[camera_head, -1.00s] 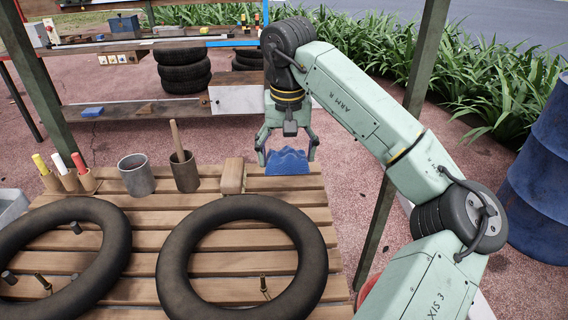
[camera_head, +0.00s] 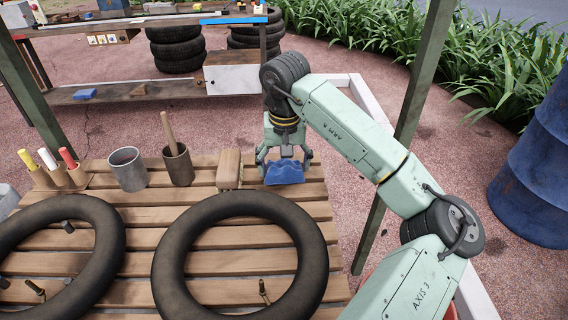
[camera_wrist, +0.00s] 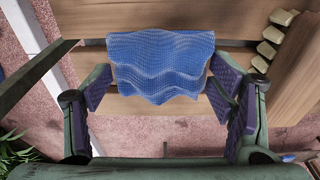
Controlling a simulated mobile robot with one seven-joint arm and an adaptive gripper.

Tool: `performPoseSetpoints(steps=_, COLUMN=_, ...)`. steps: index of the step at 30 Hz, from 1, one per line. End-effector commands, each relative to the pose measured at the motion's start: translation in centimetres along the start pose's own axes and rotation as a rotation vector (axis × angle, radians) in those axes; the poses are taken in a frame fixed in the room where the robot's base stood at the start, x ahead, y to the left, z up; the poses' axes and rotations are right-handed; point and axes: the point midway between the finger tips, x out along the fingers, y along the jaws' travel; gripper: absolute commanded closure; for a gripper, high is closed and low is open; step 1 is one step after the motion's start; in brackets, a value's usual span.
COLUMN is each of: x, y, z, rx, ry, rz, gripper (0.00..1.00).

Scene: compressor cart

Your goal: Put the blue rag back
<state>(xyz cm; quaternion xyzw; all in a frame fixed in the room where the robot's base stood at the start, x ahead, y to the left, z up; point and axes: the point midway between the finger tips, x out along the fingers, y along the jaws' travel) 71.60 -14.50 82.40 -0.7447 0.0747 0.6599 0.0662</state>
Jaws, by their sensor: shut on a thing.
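The blue rag (camera_head: 284,172) is a crumpled cloth at the far right corner of the slatted wooden table (camera_head: 135,293). My gripper (camera_head: 284,163) is above and around it, with a finger on each side. In the wrist view the rag (camera_wrist: 162,68) spans the space between the purple finger pads of my gripper (camera_wrist: 160,92), over the edge of the wooden slats. My gripper is shut on the rag. Whether the rag's underside touches the table cannot be told.
A wooden-backed brush (camera_head: 229,169) stands just left of the rag. Two black tires (camera_head: 165,250) lie in front. A green post (camera_head: 403,130) rises at right.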

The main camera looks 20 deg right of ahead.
Motion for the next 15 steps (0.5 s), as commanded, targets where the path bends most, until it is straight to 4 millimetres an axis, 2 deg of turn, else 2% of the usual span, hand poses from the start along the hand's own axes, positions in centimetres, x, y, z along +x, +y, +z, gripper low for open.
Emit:
performPoseSetpoints(steps=3, x=0.75, y=-0.04, z=0.11, rx=-0.001, ry=0.001, rz=-0.001, gripper=0.5)
performPoseSetpoints(steps=13, x=1.21, y=-0.01, z=0.15, rx=-0.001, ry=0.001, rz=0.001, gripper=0.5)
performPoseSetpoints(steps=14, x=1.03, y=-0.02, z=0.13, rx=-0.001, ry=0.001, rz=0.0, gripper=0.22)
performPoseSetpoints(steps=15, x=1.0, y=-0.02, z=0.13, rx=-0.001, ry=0.001, rz=0.0, gripper=0.19)
